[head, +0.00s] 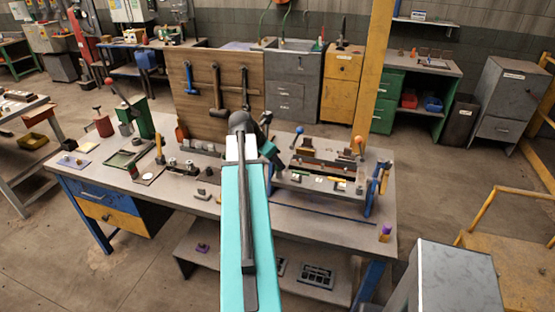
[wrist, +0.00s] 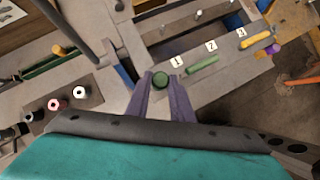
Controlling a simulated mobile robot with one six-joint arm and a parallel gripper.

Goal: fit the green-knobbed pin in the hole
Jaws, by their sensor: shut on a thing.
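In the wrist view my gripper (wrist: 160,86) has its two purple-grey fingers shut on the green-knobbed pin (wrist: 160,79). The fingers are beside a tag marked 1 on the grey fixture (wrist: 223,78). Small dark spots, possibly holes, show on the fixture beyond the tags; I cannot tell which is the pin's hole. In the head view the fixture (head: 325,205) stands at the bench's right, and my arm hides most of my gripper.
A green bar (wrist: 202,68) lies near tag 2 and a yellow one (wrist: 255,39) near tag 3, with a purple piece (wrist: 273,49) beside it. A block with round pieces (wrist: 79,92) stands at left. A wooden tool board (head: 195,95) rises behind the bench.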

